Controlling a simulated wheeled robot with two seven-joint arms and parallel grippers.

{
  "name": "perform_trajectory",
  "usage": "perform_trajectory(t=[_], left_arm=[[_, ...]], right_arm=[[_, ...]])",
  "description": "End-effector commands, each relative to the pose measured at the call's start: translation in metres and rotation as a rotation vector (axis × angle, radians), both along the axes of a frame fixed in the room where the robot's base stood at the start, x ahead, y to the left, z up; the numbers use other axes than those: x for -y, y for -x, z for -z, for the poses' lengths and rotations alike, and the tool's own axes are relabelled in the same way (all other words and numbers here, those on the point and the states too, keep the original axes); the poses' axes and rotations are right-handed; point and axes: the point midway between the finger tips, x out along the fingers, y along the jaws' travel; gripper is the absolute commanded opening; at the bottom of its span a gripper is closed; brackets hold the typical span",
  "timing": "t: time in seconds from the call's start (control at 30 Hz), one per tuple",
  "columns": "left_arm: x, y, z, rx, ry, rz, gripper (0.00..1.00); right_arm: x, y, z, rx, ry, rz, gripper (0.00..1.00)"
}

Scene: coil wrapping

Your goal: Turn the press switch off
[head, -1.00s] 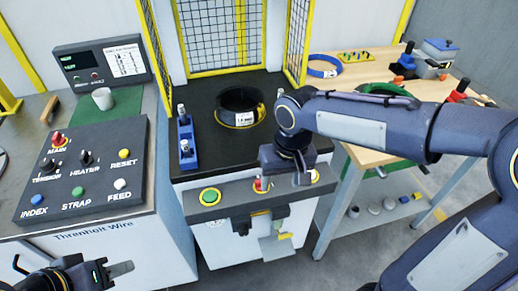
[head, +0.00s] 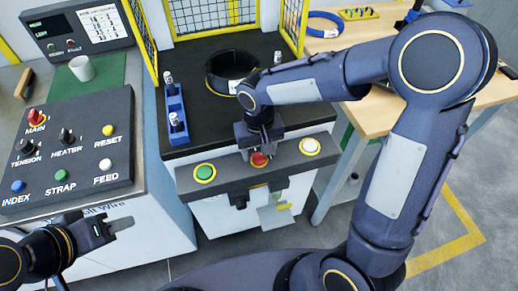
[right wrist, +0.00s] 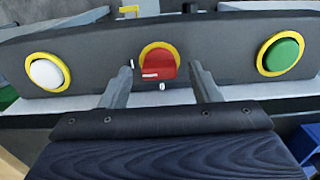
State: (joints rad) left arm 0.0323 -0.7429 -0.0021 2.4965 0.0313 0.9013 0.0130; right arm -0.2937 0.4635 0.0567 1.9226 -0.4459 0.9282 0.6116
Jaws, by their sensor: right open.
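The press switch (head: 259,159) is a red knob in a yellow ring, in the middle of the press's dark front panel (head: 230,169). In the right wrist view the red knob (right wrist: 158,62) has a white mark at its lower left. My right gripper (head: 261,143) is open just above the switch in the head view. In the right wrist view its two fingers (right wrist: 163,75) are on either side of the knob, with gaps; contact is not visible. My left gripper (head: 118,225) is at the lower left, away from the press; its jaw state is unclear.
A green button (head: 204,172) and a white button (head: 310,146) flank the switch. A dark coil (head: 226,80) and a blue rack (head: 175,118) are on the press top. A control panel (head: 70,160) stands left, a wooden table (head: 385,115) right.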

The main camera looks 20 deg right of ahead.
Motion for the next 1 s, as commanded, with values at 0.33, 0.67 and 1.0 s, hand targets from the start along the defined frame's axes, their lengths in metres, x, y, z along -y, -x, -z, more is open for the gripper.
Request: perform_trajectory(t=[0.33,0.67,1.0], left_arm=[[0.0,0.0,0.0,0.0,0.0,0.0,0.36],[0.0,-0.0001,0.0,0.0,0.0,0.0,0.36],[0.0,-0.0001,-0.0015,0.0,0.0,0.0,0.36]], right_arm=[[0.0003,0.0002,0.0013,-0.001,0.0,0.001,0.45],[0.0002,0.0001,0.001,0.0,0.0,0.0,0.12],[0.0002,0.0002,0.0008,-0.001,0.0,-0.087,0.12]])
